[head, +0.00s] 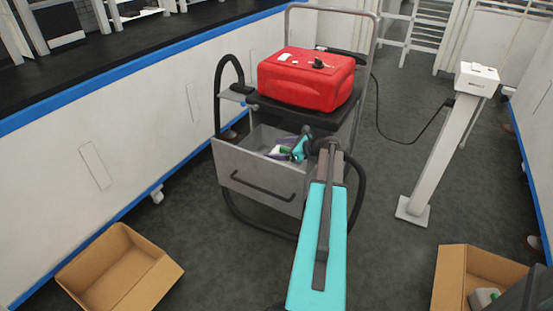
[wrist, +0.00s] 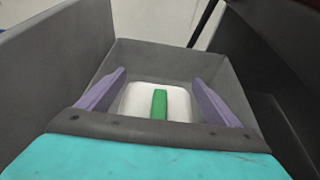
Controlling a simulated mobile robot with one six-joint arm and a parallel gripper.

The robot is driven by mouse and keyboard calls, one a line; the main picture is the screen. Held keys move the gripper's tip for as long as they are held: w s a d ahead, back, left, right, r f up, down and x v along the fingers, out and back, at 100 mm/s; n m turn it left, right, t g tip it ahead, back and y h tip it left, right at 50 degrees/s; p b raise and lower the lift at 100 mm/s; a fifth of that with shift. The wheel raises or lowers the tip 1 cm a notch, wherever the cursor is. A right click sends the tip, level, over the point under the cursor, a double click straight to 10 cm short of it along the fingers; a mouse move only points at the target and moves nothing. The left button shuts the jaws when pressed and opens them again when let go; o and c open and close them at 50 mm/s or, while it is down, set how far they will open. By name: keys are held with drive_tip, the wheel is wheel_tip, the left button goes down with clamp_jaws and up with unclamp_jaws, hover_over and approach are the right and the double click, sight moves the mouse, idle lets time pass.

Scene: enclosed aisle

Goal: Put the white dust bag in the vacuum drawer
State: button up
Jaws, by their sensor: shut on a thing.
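The white dust bag (wrist: 135,101) has a green strip down its middle and sits between the two purple fingers of my gripper (wrist: 158,95). My gripper is shut on it. In the head view my gripper (head: 281,151) reaches into the open grey vacuum drawer (head: 255,187), and only a little of the bag shows there. In the wrist view the grey drawer walls (wrist: 180,58) stand around the bag and fingers. I cannot tell whether the bag touches the drawer floor.
A red vacuum body (head: 305,80) sits on the cart above the drawer, with black hoses around it. A cardboard box (head: 118,268) is at front left, another (head: 455,275) at front right. A white post (head: 440,150) stands right. Grey floor lies between.

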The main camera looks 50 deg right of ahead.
drive_tip(key=shift+f+b, duration=0.65)
drive_tip(key=shift+f, duration=1.75)
drive_tip(key=o, duration=1.3)
drive_tip(key=shift+f, duration=0.1)
drive_tip(key=shift+o, duration=0.2)
drive_tip(key=p+v, duration=0.2)
drive_tip(key=v, duration=0.9)
drive_tip(key=shift+s+d+r, duration=0.1)
drive_tip(key=shift+s+r, duration=0.15)
drive_tip(key=shift+s, duration=0.2)
drive_tip(key=shift+s, duration=0.1)
